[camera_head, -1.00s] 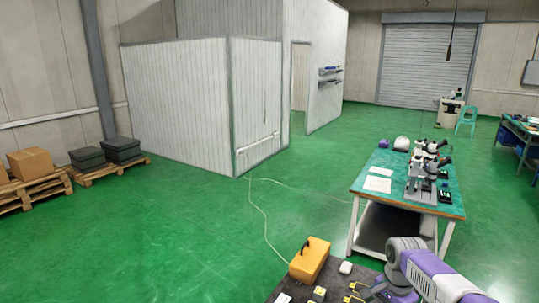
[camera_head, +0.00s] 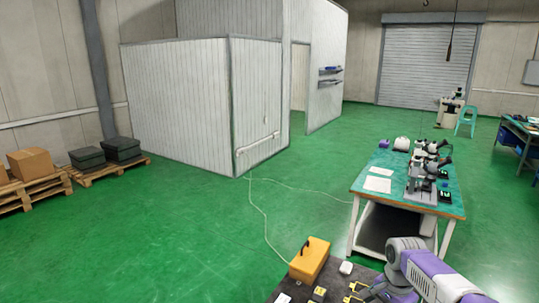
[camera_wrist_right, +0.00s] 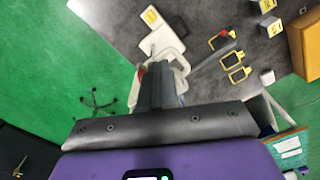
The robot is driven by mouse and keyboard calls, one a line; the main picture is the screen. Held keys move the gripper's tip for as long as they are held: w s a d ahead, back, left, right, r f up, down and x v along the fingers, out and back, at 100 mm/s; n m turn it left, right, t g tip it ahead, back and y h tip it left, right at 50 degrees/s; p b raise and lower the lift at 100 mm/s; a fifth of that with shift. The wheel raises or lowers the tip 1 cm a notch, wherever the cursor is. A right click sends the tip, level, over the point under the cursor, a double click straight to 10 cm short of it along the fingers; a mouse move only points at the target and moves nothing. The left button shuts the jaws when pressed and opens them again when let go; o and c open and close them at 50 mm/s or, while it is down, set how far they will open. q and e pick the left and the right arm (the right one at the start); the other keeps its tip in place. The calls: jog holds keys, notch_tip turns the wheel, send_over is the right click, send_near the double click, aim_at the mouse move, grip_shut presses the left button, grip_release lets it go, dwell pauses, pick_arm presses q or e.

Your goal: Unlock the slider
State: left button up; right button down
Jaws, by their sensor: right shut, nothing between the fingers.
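My right gripper (camera_wrist_right: 158,88) shows in the right wrist view with its dark fingers together and nothing between them. Just beyond the fingertips is a white object (camera_wrist_right: 168,42) with a small red part (camera_wrist_right: 141,76) beside the fingers. The fingers hide part of it, and I cannot tell whether they touch it. I cannot make out for sure which part is the slider or how its lock stands. A dark grey bar (camera_wrist_right: 213,54) lies to the right of the fingers. In the head view my right arm reaches in at the lower right. My left gripper is not in view.
The dark tabletop (camera_wrist_right: 200,20) holds several yellow frame-shaped pieces (camera_wrist_right: 230,60) and small blocks. A yellow case (camera_head: 310,259) with a black handle stands at its back edge, beside a small white item (camera_head: 346,267). A bench with microscopes (camera_head: 380,170) stands behind.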

jog(key=shift+f, duration=0.15)
jog(key=shift+f+b, duration=0.7)
jog(key=shift+f, duration=0.3)
